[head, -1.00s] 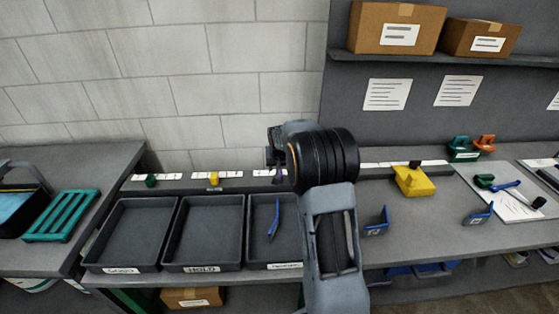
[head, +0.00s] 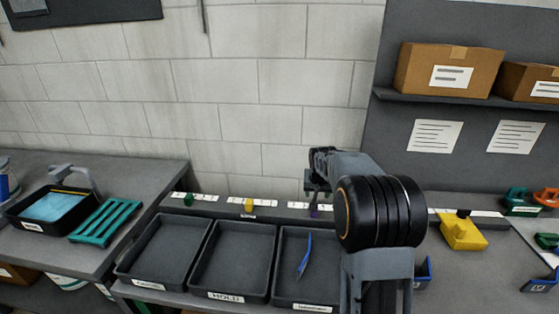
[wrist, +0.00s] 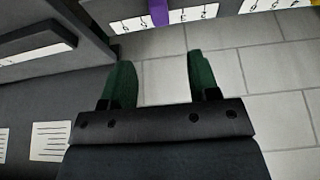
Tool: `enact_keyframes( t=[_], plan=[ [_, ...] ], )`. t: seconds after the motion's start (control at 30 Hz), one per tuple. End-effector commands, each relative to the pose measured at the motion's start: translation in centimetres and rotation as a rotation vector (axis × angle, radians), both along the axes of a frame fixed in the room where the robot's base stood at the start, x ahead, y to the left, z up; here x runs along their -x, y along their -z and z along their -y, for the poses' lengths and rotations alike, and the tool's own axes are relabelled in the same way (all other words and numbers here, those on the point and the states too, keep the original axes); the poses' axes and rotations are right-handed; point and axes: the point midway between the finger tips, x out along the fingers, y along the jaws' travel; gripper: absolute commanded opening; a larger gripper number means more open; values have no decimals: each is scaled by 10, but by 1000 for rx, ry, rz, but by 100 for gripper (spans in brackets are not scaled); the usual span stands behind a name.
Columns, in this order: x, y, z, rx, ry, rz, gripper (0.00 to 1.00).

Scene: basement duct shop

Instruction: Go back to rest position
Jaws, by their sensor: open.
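My gripper (wrist: 161,82) shows in the wrist view with its two green fingers apart and nothing between them. Pale wall blocks show behind the fingers. In the head view my gripper (head: 314,187) is partly hidden by my own arm, above the back of the bench near the label strip. A blue tool (head: 304,256) lies in the right one of three dark trays (head: 291,295), apart from the gripper.
The left tray (head: 141,283) and middle tray (head: 199,290) are empty. A yellow block (head: 463,233) stands right of my arm. A teal rack (head: 105,222) and a black bin (head: 33,229) sit at the left. Cardboard boxes (head: 420,70) stand on a shelf at the upper right.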

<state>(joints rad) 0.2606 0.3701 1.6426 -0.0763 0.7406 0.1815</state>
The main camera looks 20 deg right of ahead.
Motion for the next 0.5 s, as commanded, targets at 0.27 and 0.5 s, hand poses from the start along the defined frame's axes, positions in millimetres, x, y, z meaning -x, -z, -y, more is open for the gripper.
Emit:
enact_keyframes(
  t=[0.27,0.5],
  plan=[
    [29,26,-9,-19,-45,-107,55],
    [124,12,-61,-44,-162,-206,55]
  ],
)
